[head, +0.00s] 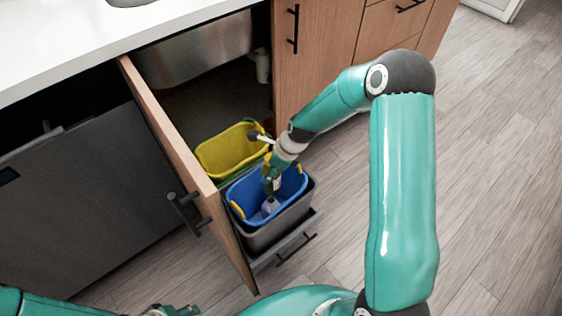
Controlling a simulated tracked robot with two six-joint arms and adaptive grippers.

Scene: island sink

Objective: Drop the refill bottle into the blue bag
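The blue bag (292,183) lines a grey bin in the pull-out under the counter, its mouth open upward. A small pale bottle (270,206), apparently the refill bottle, shows inside the blue bag. My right gripper (271,184) points down into the bag's mouth, right above the bottle. Its fingers are small and partly hidden, so I cannot tell whether they still hold the bottle. My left gripper (175,311) is at the bottom edge of the view, cut off and away from the bins; its opening is unclear.
A yellow-lined bin (226,152) stands directly behind the blue one. The wooden door panel (180,150) with a black handle (186,212) runs along the left of the bins. Cabinet fronts (330,40) stand behind. The floor (480,170) to the right is clear.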

